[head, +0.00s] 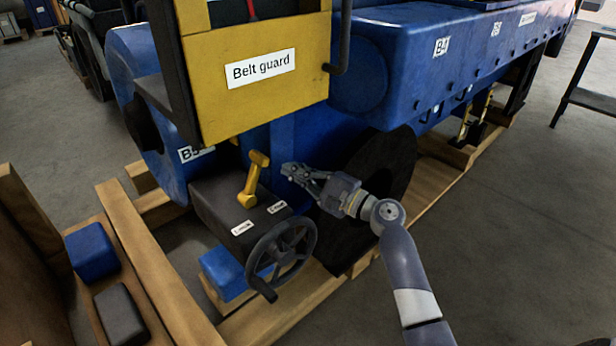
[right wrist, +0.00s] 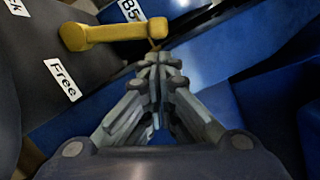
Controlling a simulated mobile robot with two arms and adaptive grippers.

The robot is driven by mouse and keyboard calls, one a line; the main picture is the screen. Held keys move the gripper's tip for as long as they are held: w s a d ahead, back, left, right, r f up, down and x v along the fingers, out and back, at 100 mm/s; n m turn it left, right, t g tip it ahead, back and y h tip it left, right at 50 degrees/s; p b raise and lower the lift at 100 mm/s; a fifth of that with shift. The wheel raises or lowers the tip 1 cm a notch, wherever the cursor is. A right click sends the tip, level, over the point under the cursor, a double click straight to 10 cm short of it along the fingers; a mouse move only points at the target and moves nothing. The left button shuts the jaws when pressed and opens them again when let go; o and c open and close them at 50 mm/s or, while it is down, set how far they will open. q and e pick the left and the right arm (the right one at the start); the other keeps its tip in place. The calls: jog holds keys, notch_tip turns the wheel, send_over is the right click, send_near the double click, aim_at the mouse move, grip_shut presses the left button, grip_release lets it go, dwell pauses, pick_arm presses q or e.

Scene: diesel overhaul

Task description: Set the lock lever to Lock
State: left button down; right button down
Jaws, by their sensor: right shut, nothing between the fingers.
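The yellow lock lever (head: 254,180) stands up from a dark box (head: 214,203) below the belt guard, its top leaning a little to the right. The box bears a Lock label (head: 242,228) and a Free label (head: 277,207). My right gripper (head: 289,170) is shut and empty, just right of the lever and apart from it. In the right wrist view the lever (right wrist: 112,33) lies above and left of my fingertips (right wrist: 158,65), with the Free label (right wrist: 62,80) to the left. My left gripper is not in view.
A handwheel (head: 281,252) is on the front of the box. The yellow belt guard (head: 250,100) hangs above. The blue engine (head: 440,65) is behind, with a dark round part (head: 385,170) behind my right wrist.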

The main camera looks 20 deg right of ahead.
aim_at(253, 179)
jog(key=x, duration=0.4)
jog(key=shift+r, duration=0.1)
dwell(0.3)
